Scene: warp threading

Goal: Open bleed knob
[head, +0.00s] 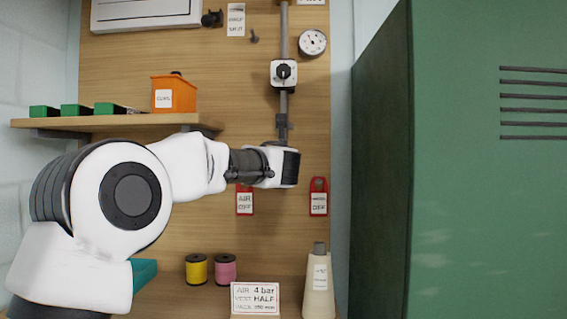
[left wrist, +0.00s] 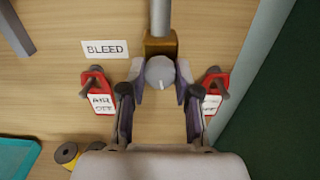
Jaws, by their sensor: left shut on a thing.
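The bleed knob (left wrist: 161,73) is a round grey knob with a pale pointer mark, under a brass fitting (left wrist: 160,46) at the lower end of a grey pipe (left wrist: 160,15). A white label reading BLEED (left wrist: 105,49) is to its left. My left gripper (left wrist: 161,84) has its two fingers on either side of the knob, shut on it. In the head view my left arm reaches in from the left and its gripper (head: 283,150) is at the lower end of the pipe, hiding the knob. My right gripper is not in view.
Red tags (left wrist: 97,91) and (left wrist: 214,92) hang on either side of the knob. Above on the pipe is a valve (head: 284,73) with a gauge (head: 312,42) beside it. A shelf (head: 120,122) stands left; a green cabinet (head: 470,200) stands close on the right.

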